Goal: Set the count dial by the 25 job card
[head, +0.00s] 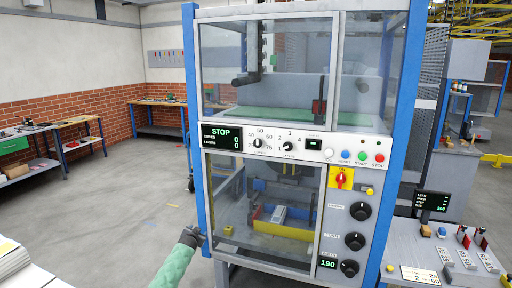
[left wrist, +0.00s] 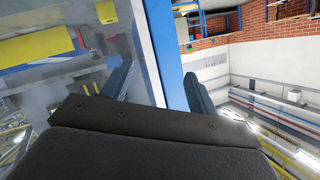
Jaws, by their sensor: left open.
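The count dial (head: 258,143) is a small black knob on the white panel across the middle of the stacker (head: 228,124). Numbers including 40, 50 and 60 arc around it; its pointer is too small to read surely. A second similar knob (head: 288,147) with low numbers sits to its right. A white job card (head: 420,275) lies on the side table at lower right, its print only partly legible. My left gripper (head: 193,237) is by the machine's left blue post, below and left of the dial. The left wrist view shows its fingers (left wrist: 160,72) apart, with the post between or behind them.
The display (head: 221,138) reads STOP with zeros. Coloured buttons (head: 362,156), a red switch (head: 341,178) and large black knobs (head: 357,211) sit right of the dials. Glass doors (head: 262,205) cover the machine's front. A paper stack (head: 12,258) lies at lower left; floor beyond is clear.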

